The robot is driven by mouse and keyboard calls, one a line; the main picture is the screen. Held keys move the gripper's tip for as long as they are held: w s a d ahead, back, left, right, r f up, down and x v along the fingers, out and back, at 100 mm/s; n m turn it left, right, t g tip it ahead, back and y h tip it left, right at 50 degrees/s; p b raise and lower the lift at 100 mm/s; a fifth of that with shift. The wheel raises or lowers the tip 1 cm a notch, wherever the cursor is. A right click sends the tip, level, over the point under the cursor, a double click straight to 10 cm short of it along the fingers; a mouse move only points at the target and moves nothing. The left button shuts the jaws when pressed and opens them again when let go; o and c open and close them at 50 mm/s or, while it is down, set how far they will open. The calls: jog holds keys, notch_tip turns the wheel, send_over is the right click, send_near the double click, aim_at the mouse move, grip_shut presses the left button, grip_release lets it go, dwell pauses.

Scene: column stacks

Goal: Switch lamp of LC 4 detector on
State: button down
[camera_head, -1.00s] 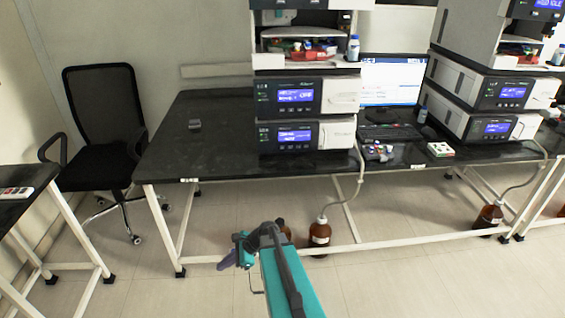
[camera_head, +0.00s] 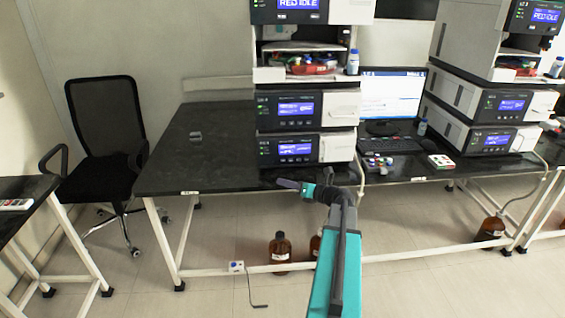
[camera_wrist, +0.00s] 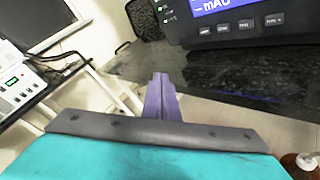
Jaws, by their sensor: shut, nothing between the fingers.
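The near stack of column instruments stands on the black bench. Its bottom module (camera_head: 287,162) has a lit blue display and a row of buttons; a similar module (camera_head: 287,122) sits above it. Their small labels are too blurred for me to tell which is LC 4. My gripper (camera_head: 288,184) is shut and empty, with purple fingers pointing left, just in front of the bench edge below the bottom module. In the wrist view, the shut fingers (camera_wrist: 161,97) lie below and left of a dark panel (camera_wrist: 255,32) with a display reading "mAU" and several buttons.
A second stack (camera_head: 492,139) stands to the right, with a monitor (camera_head: 392,95) and keyboard between. The bench (camera_head: 215,165) is mostly clear on the left. A black chair (camera_head: 105,130) stands beyond its left end. Brown bottles (camera_head: 280,252) stand on the floor beneath.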

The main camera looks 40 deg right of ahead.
aim_at(283, 160)
jog(key=shift+s+d+r+m+t+h, duration=0.15)
jog(key=shift+s+d+r+m, duration=0.05)
jog(key=shift+d+r, duration=0.2)
jog(key=shift+s+d+r+m+t+h, duration=0.15)
jog(key=shift+d+r+m, duration=0.05)
jog(key=shift+d+r, duration=0.2)
jog(key=shift+w+d+f, duration=0.1)
jog(key=shift+w, duration=0.05)
jog(key=shift+w+d+b, duration=0.65)
jog(key=shift+w+d, duration=1.2)
jog(key=shift+w, duration=0.3)
jog(key=shift+w+d, duration=0.2)
jog(key=shift+w, duration=0.1)
jog(key=shift+w+d+p, duration=0.55)
jog(key=shift+w+d, duration=0.15)
jog(key=shift+w, duration=0.1)
jog(key=shift+w+d+p, duration=0.5)
jog(key=shift+w+p, duration=0.1)
jog(key=shift+p, duration=0.1)
dwell(0.9)
jog(key=shift+s+a, duration=0.15)
jog(key=shift+s, duration=0.05)
jog(key=shift+s+a+p, duration=0.35)
jog(key=shift+s+a, duration=0.05)
jog(key=shift+s, duration=0.05)
